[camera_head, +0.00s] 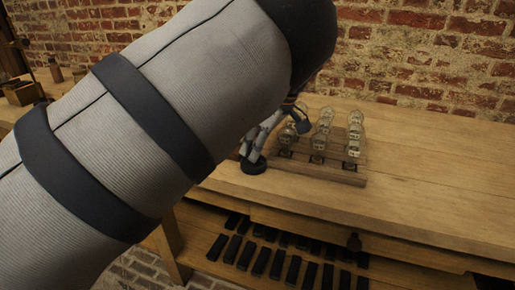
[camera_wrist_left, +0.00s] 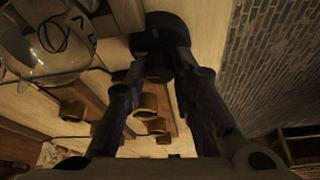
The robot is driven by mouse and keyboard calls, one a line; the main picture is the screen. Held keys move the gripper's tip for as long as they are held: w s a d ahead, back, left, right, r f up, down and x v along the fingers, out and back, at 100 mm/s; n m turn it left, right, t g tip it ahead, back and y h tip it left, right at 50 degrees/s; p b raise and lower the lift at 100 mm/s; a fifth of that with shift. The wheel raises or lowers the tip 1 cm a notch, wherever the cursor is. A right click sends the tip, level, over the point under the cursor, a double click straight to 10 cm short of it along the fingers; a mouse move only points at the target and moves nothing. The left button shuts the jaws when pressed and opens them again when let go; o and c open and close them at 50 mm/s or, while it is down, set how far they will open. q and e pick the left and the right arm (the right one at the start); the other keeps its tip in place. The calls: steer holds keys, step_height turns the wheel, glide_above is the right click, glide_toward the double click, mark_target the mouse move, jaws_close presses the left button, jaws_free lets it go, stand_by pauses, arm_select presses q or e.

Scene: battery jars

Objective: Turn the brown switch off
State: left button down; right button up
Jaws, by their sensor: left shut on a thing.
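My left gripper (camera_head: 255,150) reaches down to the tabletop at the left of the jar board. Its two fingers (camera_wrist_left: 158,75) are shut on a dark, round-based thing (camera_wrist_left: 160,38), which looks like a switch. Its dark disc base shows in the head view (camera_head: 253,167), flat on the table. It looks near black, so I cannot be sure that it is the brown switch. The fingers hide much of it, including its on or off position. My right gripper is in neither view.
Several glass jars (camera_head: 325,120) stand in rows on a wooden board (camera_head: 340,176), close to my left gripper. One jar (camera_wrist_left: 45,40) is large in the left wrist view. The tabletop (camera_head: 440,200) is clear on the right. A brick wall (camera_head: 430,60) stands behind.

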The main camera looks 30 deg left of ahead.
arm_select(q)
steer(key=shift+f+n+g+b, duration=0.15)
steer(key=shift+n+g+b, duration=0.25)
steer(key=shift+n, duration=0.5)
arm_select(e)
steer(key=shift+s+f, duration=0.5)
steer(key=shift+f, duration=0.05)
arm_select(q)
steer(key=c, duration=1.3)
jaws_free()
steer(key=shift+c, duration=0.2)
steer(key=v, duration=1.2)
steer(key=shift+w+a, duration=0.1)
steer(key=shift+a, duration=0.05)
